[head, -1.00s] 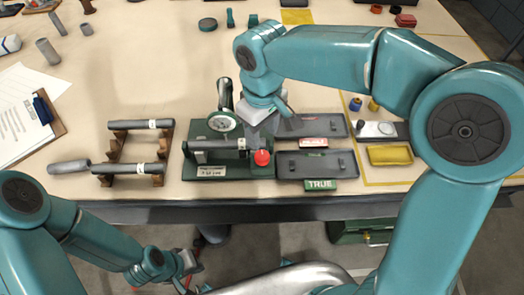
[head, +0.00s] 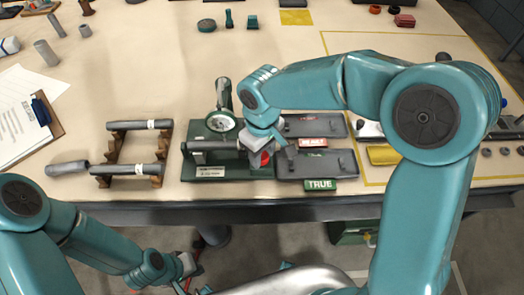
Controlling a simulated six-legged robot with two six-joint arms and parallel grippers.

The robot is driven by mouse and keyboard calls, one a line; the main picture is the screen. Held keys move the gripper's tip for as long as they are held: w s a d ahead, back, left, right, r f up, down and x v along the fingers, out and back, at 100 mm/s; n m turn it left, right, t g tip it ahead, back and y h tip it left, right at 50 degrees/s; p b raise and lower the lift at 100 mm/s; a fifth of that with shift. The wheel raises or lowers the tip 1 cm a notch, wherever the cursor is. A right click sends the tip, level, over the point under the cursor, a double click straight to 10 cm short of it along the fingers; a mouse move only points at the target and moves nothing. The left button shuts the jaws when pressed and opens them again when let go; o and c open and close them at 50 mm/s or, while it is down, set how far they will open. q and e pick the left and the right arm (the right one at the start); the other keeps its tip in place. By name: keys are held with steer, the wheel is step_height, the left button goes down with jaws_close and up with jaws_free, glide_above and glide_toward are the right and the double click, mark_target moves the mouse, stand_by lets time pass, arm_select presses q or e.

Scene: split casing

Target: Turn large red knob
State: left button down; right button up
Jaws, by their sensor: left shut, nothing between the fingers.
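The red knob (head: 265,158) is at the front right of a green gauge fixture (head: 230,172), partly hidden by my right gripper (head: 271,160). My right gripper points down over the knob. Its fingers look spread, one on each side of the red; I cannot tell whether they touch it. My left gripper (head: 188,270) hangs low in front of the table edge, shut and empty, far from the knob. A round dial (head: 221,122) and a grey cylinder (head: 210,146) sit on the fixture.
Two grey trays, one behind (head: 325,124) and one in front (head: 340,163), lie right of the fixture, with a red label (head: 313,142) and a green TRUE label (head: 320,185). A wooden rack (head: 130,153) with grey tubes stands left. The table behind the fixture is mostly clear.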

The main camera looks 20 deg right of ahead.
steer(key=shift+m, duration=0.4)
steer(key=m+b, duration=0.1)
steer(key=m, duration=0.1)
steer(key=shift+m+b, duration=0.3)
steer(key=m+b, duration=0.1)
steer(key=m, duration=0.3)
steer(key=shift+m, duration=0.3)
steer(key=o, duration=0.8)
step_height(320, 180, up, 16)
steer(key=shift+r+p, duration=0.25)
steer(key=shift+p, duration=0.85)
